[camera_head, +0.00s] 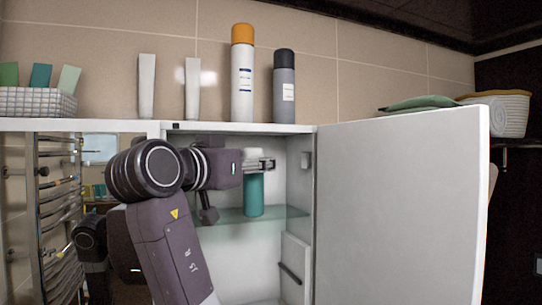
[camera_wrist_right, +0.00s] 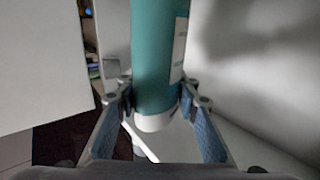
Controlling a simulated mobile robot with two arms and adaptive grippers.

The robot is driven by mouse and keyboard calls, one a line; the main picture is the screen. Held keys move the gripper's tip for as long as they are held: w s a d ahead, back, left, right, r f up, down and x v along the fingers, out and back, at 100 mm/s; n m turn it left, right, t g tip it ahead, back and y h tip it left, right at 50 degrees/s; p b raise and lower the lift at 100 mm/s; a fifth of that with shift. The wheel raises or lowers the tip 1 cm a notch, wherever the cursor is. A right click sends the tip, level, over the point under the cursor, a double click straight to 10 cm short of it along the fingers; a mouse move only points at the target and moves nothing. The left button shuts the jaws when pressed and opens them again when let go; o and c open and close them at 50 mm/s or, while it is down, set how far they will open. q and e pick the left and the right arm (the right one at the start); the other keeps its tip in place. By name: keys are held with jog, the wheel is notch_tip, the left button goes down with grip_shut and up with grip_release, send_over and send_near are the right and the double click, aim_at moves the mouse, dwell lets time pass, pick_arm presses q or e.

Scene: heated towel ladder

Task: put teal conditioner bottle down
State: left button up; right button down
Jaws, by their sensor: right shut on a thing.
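The teal conditioner bottle (camera_head: 254,194) is upright inside the open white cabinet, with a white cap at its top. Its lower end meets the glass shelf (camera_head: 228,222) in the picture; I cannot tell whether it touches. My right gripper (camera_head: 262,165) reaches in from the left and is shut on the bottle near its white end. In the right wrist view, the bottle (camera_wrist_right: 156,60) stands between the fingers of the gripper (camera_wrist_right: 158,108), with part of a white label showing at its right. My left gripper is not in view.
The open cabinet door (camera_head: 400,215) stands to the right. On the cabinet top are an orange-capped bottle (camera_head: 242,80), a grey bottle (camera_head: 284,90) and two white tubes. A basket (camera_head: 35,103) is at the left, above a ladder rail (camera_head: 60,215). Shelf room shows right of the bottle.

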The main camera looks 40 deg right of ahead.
jog(key=p+x, duration=0.1)
jog(key=x, duration=0.1)
jog(key=p+x, duration=0.1)
jog(key=f+p+x, duration=0.1)
jog(key=x, duration=0.1)
jog(key=shift+w+d, duration=0.25)
jog(key=c, duration=1.9)
grip_release()
jog(key=o, duration=0.5)
jog(key=shift+d, duration=0.25)
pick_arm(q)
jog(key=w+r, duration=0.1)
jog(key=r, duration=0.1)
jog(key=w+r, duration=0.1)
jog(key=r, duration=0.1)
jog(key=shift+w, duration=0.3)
pick_arm(e)
jog(key=shift+a, duration=0.1)
